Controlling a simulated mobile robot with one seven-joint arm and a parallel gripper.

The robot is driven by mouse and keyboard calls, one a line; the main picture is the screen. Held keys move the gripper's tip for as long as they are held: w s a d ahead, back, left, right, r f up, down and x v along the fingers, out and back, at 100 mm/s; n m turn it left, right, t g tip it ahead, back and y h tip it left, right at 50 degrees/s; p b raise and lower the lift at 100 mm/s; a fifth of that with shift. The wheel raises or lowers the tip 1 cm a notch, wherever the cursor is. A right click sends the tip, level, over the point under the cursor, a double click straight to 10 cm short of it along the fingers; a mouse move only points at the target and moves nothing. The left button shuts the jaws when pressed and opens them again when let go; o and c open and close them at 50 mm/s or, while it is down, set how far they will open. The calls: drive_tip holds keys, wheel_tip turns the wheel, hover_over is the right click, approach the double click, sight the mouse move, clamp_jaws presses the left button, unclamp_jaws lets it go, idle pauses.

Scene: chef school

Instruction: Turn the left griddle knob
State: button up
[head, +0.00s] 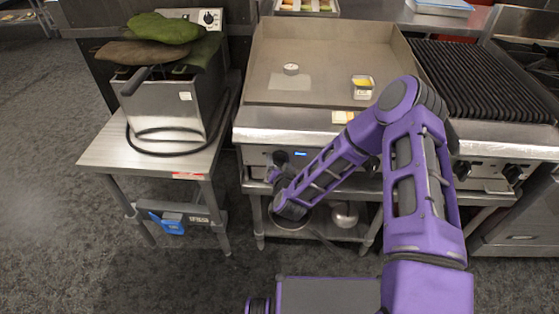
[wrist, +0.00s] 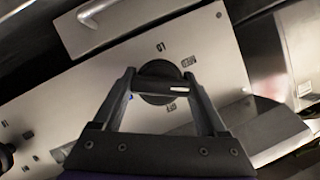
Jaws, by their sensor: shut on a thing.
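The griddle (head: 325,60) stands in the middle of the head view, with a steel front panel below its lip. In the wrist view a round black knob (wrist: 158,97) sits on the pale panel (wrist: 90,105), with small printed labels around it. A white mark on its grip bar points to the right in that view. My gripper (wrist: 158,82) has one finger on each side of the knob's bar and is shut on it. In the head view my gripper (head: 279,162) is at the left part of the griddle's front panel, and it hides the knob there.
Another black knob (wrist: 5,157) shows at the wrist view's left edge. A fryer (head: 175,105) on a steel table (head: 95,155) stands left of the griddle. A ribbed grill (head: 485,80) stands right. A small yellow-topped container (head: 362,87) sits on the griddle. Open floor lies front left.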

drive_tip(key=n+h, duration=0.2)
drive_tip(key=n, duration=0.1)
drive_tip(key=shift+a+r, duration=0.1)
drive_tip(key=shift+a, duration=0.05)
drive_tip(key=n+h+b, duration=0.1)
drive_tip(key=n+h, duration=0.1)
drive_tip(key=n, duration=0.2)
drive_tip(key=shift+h, duration=0.3)
drive_tip(key=n+h+b, duration=0.1)
drive_tip(key=n+h, duration=0.1)
drive_tip(key=n, duration=0.1)
drive_tip(key=n+t+h+b, duration=0.1)
drive_tip(key=n+h, duration=0.1)
drive_tip(key=n, duration=0.1)
drive_tip(key=shift+n+b, duration=0.35)
drive_tip(key=shift+n, duration=0.05)
drive_tip(key=shift+d, duration=0.2)
drive_tip(key=o, duration=1.3)
